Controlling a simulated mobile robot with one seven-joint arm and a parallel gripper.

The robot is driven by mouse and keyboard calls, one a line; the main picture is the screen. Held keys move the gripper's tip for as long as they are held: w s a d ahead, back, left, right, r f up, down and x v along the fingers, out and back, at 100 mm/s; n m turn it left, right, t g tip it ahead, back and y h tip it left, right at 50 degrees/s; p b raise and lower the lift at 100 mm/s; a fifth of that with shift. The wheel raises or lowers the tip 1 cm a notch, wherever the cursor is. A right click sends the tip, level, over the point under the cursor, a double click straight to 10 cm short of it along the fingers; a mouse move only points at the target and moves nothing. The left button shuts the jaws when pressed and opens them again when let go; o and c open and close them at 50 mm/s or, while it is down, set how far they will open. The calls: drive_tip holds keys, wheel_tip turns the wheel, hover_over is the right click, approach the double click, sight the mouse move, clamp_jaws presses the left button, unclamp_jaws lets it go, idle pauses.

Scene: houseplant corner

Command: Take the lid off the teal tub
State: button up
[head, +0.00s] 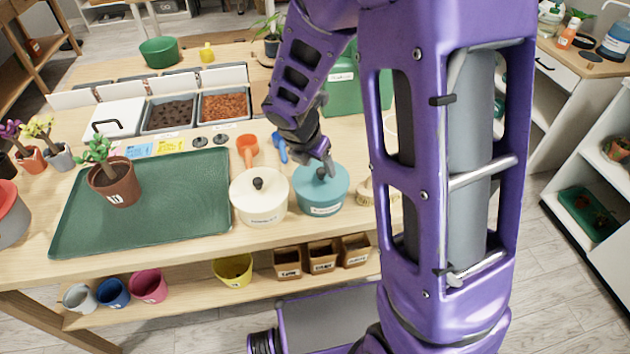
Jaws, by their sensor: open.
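The teal tub (320,206) stands on the wooden table, right of a cream tub (262,211). Its teal lid (337,181) is on it, with a dark knob (321,173) on top. My gripper (322,168) is right at the knob, pointing down at the lid from above. The fingers are small in this view, and I cannot tell whether they touch the knob. The gripper is open.
A green tray (150,232) with a potted plant (116,182) lies at the left. An orange scoop (247,147) and a blue tool (279,146) lie behind the tubs. A brush (365,190) is close to the teal tub's right. Soil bins (224,105) stand behind.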

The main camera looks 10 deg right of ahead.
drive_tip(key=shift+b+x, duration=0.4)
drive_tip(key=shift+x, duration=0.35)
drive_tip(key=shift+w+d+f, duration=0.1)
drive_tip(key=shift+w+f, duration=0.1)
drive_tip(key=shift+f, duration=0.15)
drive_tip(key=shift+r, duration=0.1)
clamp_jaws()
